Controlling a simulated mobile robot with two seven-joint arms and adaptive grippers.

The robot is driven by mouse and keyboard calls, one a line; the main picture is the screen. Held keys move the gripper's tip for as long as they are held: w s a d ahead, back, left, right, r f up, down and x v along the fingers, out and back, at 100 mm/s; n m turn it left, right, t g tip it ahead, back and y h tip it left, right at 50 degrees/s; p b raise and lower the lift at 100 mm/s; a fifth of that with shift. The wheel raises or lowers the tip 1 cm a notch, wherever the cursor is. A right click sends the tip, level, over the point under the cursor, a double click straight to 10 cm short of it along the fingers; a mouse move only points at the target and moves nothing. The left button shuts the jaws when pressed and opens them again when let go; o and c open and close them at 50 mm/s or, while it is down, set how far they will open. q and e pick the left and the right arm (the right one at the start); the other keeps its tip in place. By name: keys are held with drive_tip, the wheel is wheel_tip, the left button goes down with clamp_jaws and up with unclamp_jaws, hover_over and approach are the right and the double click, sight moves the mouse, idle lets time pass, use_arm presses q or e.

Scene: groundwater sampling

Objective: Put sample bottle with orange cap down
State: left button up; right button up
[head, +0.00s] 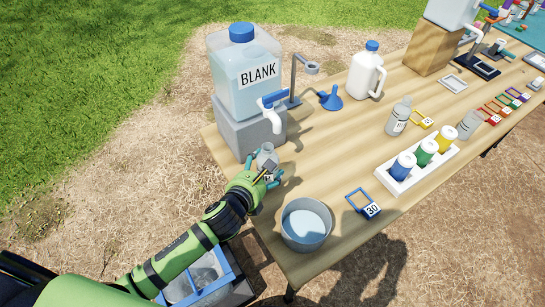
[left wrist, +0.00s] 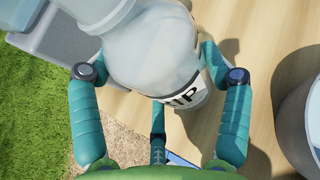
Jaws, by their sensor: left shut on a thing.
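My left gripper (head: 265,178) is shut around a clear, greyish sample bottle (head: 266,157) near the table's left edge, in front of the BLANK container's tap. In the left wrist view the bottle (left wrist: 160,55) sits between the teal fingers of my left gripper (left wrist: 158,75), and part of a label ending in "IP" (left wrist: 186,93) shows on it. I see no orange cap on this bottle. The bottle is over the wooden table (head: 335,190); I cannot tell whether its base touches the wood. My right gripper is not in view.
The BLANK container (head: 242,85) with a blue cap stands on a grey block (head: 240,132) behind the gripper. A metal bucket of water (head: 306,240) stands right of it. A blue tag 30 (head: 371,210), a white rack (head: 425,172) and another bottle (head: 398,118) are further right.

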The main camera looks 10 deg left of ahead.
use_arm(q)
drive_tip(key=w, duration=0.4)
drive_tip(key=w+d, duration=0.1)
drive_tip(key=w, duration=0.1)
drive_tip(key=shift+w+f, duration=0.1)
drive_tip(key=shift+f, duration=1.65)
drive_tip(key=shift+f, duration=0.1)
drive_tip(key=o, duration=1.3)
drive_tip(key=v, duration=1.2)
drive_tip(key=shift+p, duration=0.3)
